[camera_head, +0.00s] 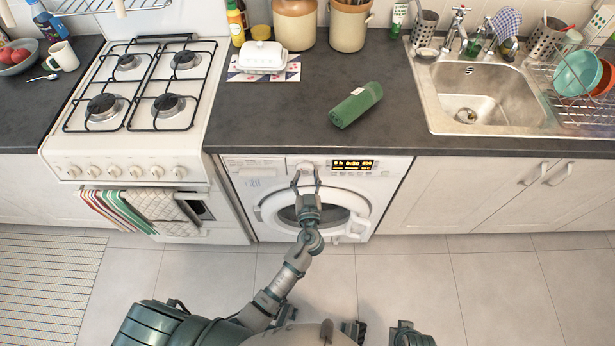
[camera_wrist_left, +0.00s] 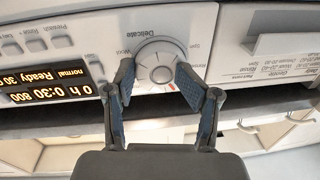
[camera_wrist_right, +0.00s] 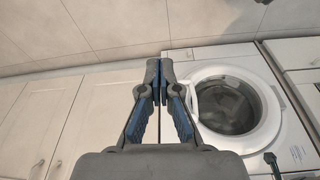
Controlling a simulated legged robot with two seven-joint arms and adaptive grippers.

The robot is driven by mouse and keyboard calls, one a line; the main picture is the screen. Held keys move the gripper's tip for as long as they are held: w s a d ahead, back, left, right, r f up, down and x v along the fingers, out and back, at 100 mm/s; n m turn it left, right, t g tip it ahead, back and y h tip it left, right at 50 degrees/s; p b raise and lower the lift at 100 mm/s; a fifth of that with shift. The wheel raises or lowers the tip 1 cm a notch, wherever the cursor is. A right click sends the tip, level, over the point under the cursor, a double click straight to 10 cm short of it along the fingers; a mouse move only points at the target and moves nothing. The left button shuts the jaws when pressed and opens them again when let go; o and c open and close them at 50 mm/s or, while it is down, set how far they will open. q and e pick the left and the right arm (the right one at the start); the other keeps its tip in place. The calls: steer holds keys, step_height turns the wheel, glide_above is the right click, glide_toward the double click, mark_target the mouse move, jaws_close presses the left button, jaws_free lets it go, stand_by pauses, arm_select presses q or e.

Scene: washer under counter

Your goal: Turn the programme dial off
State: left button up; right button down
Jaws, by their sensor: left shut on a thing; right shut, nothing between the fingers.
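The programme dial (camera_wrist_left: 160,62) is a round white knob on the washer's control panel, with programme names printed around it. In the head view it (camera_head: 305,167) is partly covered by my left gripper (camera_head: 306,178). In the left wrist view my left gripper's (camera_wrist_left: 160,82) blue-padded fingers stand on either side of the dial and are shut on it. The washer (camera_head: 262,187) is white, with its round door below the dial. My right gripper (camera_wrist_right: 158,68) is shut and empty, away from the panel; the washer (camera_wrist_right: 262,72) is to its right in that view.
The panel display (camera_wrist_left: 40,91) is lit and reads Ready, 0:30. The detergent drawer (camera_wrist_left: 280,52) is right of the dial in the left wrist view. The dark counter (camera_head: 260,120) overhangs the washer.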

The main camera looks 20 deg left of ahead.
arm_select(q)
steer(key=m, duration=0.1)
steer(key=m+b, duration=0.1)
steer(key=m, duration=0.1)
steer(key=shift+w+a+r, duration=0.1)
steer(key=shift+a+r, duration=0.1)
steer(key=shift+r+m+t+b, duration=0.1)
steer(key=shift+m+t+b, duration=0.25)
steer(key=shift+m, duration=1.05)
arm_select(e)
steer(key=w+a+t+y, duration=0.1)
steer(key=w+a+t, duration=0.1)
steer(key=w+t, duration=0.2)
steer(key=shift+w+a+r, duration=0.25)
steer(key=shift+w+r, duration=0.1)
steer(key=shift+w, duration=1.55)
arm_select(q)
steer(key=o, duration=1.2)
steer(key=shift+w+f, duration=0.1)
steer(key=shift+f, duration=0.15)
arm_select(e)
steer(key=shift+w+a, duration=0.1)
arm_select(q)
steer(key=v, duration=1.2)
